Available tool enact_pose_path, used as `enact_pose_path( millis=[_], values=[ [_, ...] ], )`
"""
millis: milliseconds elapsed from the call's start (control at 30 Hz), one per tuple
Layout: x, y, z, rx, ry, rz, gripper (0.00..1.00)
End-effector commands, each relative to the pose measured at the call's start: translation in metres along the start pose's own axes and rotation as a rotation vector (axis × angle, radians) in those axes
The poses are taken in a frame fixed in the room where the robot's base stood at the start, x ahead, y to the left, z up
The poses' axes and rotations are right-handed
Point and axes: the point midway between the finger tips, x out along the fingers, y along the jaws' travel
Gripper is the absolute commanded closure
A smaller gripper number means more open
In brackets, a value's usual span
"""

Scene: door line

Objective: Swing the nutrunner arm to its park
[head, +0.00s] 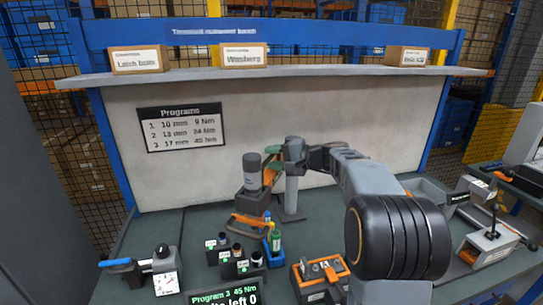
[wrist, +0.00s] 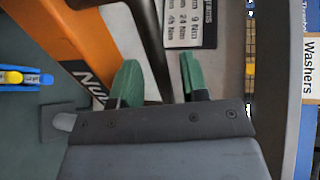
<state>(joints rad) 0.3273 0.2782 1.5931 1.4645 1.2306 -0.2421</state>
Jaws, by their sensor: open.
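The nutrunner arm shows in the head view as an orange link (head: 268,177) with an upright grey cylinder (head: 252,170) at its left end, beside a grey post (head: 291,196). In the wrist view its orange side (wrist: 62,32) carries a partly hidden label. My gripper (head: 274,156) is open at the arm, its green fingertips near the cylinder's upper right. In the wrist view, a dark bar (wrist: 148,30) runs between the green fingertips (wrist: 159,78); I cannot tell whether they touch it. I cannot tell which part is the park.
An orange bracket (head: 248,222) lies below the cylinder. Small bottles stand in a blue holder (head: 274,243) and several sockets in black blocks (head: 232,257) in front. A display (head: 225,297) reads "Program 3 45 Nm". A shelf (head: 300,72) with boxes runs above the back panel.

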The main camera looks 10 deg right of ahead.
Motion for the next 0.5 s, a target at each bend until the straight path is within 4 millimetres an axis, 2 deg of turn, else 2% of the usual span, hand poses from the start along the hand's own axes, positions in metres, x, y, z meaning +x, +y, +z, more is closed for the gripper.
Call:
enact_pose_path(
  millis=[200,467,500],
  values=[
    [0.0094,0.0000,0.0002,-0.001,0.000,0.001,0.59],
    [0.0099,0.0002,0.0002,-0.001,0.000,0.001,0.59],
    [0.0099,0.0002,0.0002,-0.001,0.000,0.001,0.62]
  ],
)
